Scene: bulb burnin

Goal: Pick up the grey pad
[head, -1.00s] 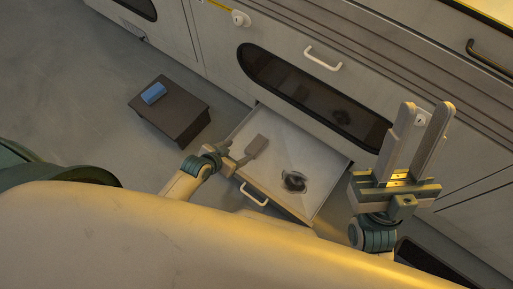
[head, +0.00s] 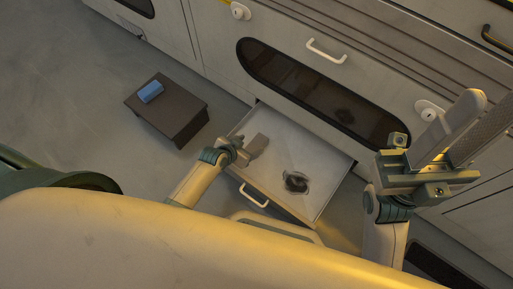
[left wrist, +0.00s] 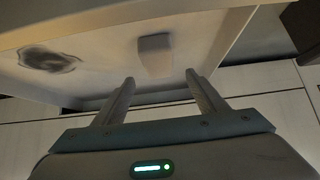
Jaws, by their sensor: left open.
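The grey pad (head: 257,144) is a small flat-sided block in the open drawer (head: 320,201), near its left side. In the left wrist view the pad (left wrist: 155,55) looks pale and lies ahead of the fingertips. My left gripper (head: 244,152) reaches over the drawer's left front edge, close beside the pad. In the left wrist view its two fingers (left wrist: 160,80) are apart, with nothing between them. My right gripper (head: 489,105) is raised at the right with its fingers apart and empty.
A dark, roundish patch or item (head: 296,183) is in the drawer, right of the pad. The drawer has a white handle (head: 254,195). A dark box (head: 176,118) with a blue block (head: 151,92) on top stands on the floor at left. The cabinet front (head: 215,60) rises behind.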

